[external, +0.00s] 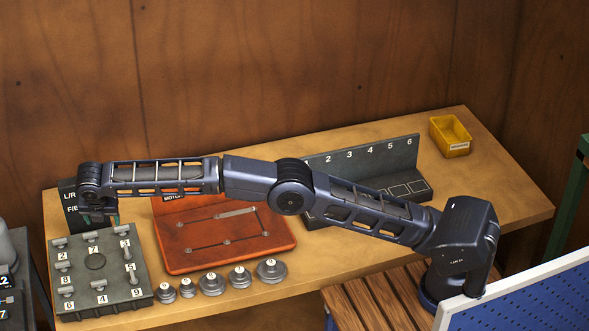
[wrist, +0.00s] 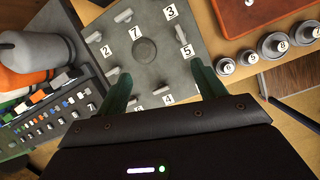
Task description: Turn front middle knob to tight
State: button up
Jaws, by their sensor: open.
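A dark grey knob board (external: 82,276) lies on the left end of the bench, with several small bar knobs and number labels around a round disc. The front middle knob (external: 100,285) is the one by label 4. In the wrist view, that knob (wrist: 162,91) shows as a small pale bar just above label 4. My gripper (external: 98,218) is above the back part of the board, pointing down. In the wrist view, its green fingers (wrist: 164,88) are spread wide and empty, with the front middle knob between them in the picture. No contact shows.
A dark sign (external: 68,198) stands behind the board. To the right are a red tray (external: 180,255), several round weights (external: 240,277), a numbered rack (external: 415,160) and a yellow bin (external: 451,136). In the wrist view, a cluttered button panel (wrist: 40,122) is at left.

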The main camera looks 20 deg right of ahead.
aim_at(90, 287)
jog(key=s+a+f+n, duration=0.3)
jog(key=s+a+f, duration=0.35)
jog(key=s, duration=0.45)
jog(key=x, duration=1.1)
jog(key=shift+w+d+f, duration=0.25)
jog(key=shift+w, duration=0.05)
jog(key=c, duration=1)
jog(key=shift+o, duration=0.2)
jog(key=shift+a, duration=0.1)
jog(key=shift+r+m+h, duration=0.15)
jog(key=shift+m+h, duration=0.15)
jog(key=shift+m, duration=0.5)
jog(key=shift+c, duration=0.2)
